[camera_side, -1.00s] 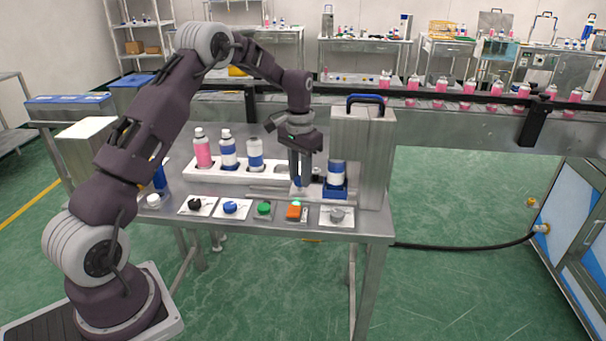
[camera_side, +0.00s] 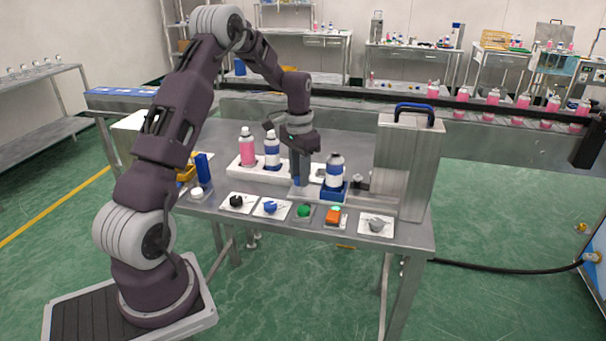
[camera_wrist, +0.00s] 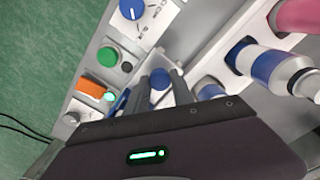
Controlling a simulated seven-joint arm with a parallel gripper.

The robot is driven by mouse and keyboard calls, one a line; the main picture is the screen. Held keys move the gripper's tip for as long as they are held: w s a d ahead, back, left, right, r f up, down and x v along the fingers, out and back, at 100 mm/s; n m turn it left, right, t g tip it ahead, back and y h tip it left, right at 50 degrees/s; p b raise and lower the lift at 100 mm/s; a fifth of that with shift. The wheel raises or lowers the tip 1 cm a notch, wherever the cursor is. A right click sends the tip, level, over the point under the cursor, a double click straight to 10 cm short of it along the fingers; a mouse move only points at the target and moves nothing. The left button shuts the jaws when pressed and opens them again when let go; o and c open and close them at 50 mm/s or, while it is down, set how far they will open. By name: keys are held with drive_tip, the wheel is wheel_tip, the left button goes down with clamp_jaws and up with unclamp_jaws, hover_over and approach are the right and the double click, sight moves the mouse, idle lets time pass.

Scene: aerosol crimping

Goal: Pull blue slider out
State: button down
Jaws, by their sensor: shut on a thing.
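The blue slider (camera_side: 330,193) stands on the bench left of the metal crimper housing (camera_side: 408,165), with a visible gap between them. A blue-and-white can (camera_side: 335,172) stands upright in it. My gripper (camera_side: 298,182) points down just left of the slider and is shut on its round blue knob (camera_wrist: 158,78), which shows between the two fingers (camera_wrist: 160,90) in the wrist view. A blue part (camera_wrist: 121,102), likely the slider's holder, is partly hidden by a finger there.
A white rack (camera_side: 240,170) behind my gripper holds a pink can (camera_side: 247,150) and a blue-and-white can (camera_side: 272,150). Along the bench front are a blue dial (camera_side: 270,207), a green button (camera_side: 304,210), an orange switch (camera_side: 333,215) and a grey knob (camera_side: 376,224).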

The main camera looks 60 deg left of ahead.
drive_tip(key=shift+s+a, duration=0.2)
drive_tip(key=shift+a, duration=0.1)
drive_tip(key=c, duration=1.3)
unclamp_jaws()
drive_tip(key=shift+o, duration=1)
drive_tip(key=shift+d, duration=0.1)
drive_tip(key=shift+r, duration=0.1)
